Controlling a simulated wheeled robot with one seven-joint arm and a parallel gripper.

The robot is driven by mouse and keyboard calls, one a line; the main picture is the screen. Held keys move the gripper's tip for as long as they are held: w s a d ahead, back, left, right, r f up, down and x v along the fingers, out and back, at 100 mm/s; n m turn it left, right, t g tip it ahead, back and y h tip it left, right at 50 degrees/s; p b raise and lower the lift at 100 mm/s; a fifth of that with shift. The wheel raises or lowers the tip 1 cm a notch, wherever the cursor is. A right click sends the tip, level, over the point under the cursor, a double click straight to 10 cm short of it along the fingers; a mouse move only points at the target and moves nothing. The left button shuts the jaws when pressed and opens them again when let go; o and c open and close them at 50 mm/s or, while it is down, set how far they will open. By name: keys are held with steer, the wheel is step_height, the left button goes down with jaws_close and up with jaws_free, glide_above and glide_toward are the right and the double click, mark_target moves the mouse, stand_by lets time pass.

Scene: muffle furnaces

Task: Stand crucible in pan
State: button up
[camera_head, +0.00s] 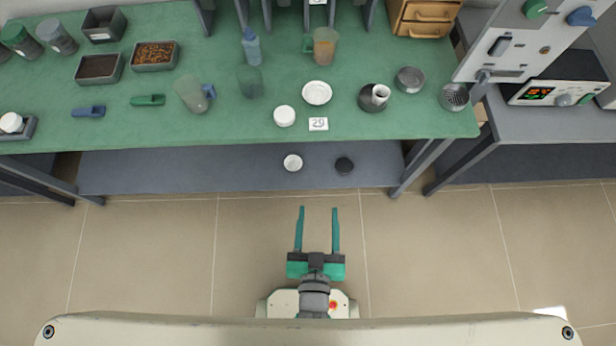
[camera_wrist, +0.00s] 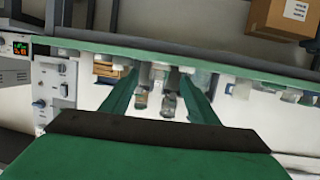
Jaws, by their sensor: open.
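A small white crucible (camera_head: 381,92) is in the round dark grey pan (camera_head: 365,104) at the right of the green bench. It looks tilted, with its open end toward the upper right; how it rests inside is too small to tell. My gripper (camera_head: 318,209) is open and empty, over the floor in front of the bench, well apart from the pan. In the wrist view its two green fingers (camera_wrist: 160,95) are spread, with bench items beyond, small and upside down. I cannot pick out the crucible there.
The green bench (camera_head: 230,135) holds a grey metal bowl (camera_head: 410,79), a perforated cup (camera_head: 454,97), a white dish (camera_head: 317,93), a white lidded jar (camera_head: 284,116), a beaker (camera_head: 325,45) and a number card (camera_head: 318,124). A lower shelf (camera_head: 220,172) juts out below. Open floor lies around my gripper.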

steer(key=s+a+r+y, duration=0.1)
steer(key=s+a+r, duration=0.1)
steer(key=s, duration=0.5)
steer(key=shift+s+a+r, duration=0.2)
steer(key=shift+a+r, duration=0.05)
steer(key=shift+r, duration=0.25)
steer(key=shift+s, duration=0.15)
stand_by(0.7)
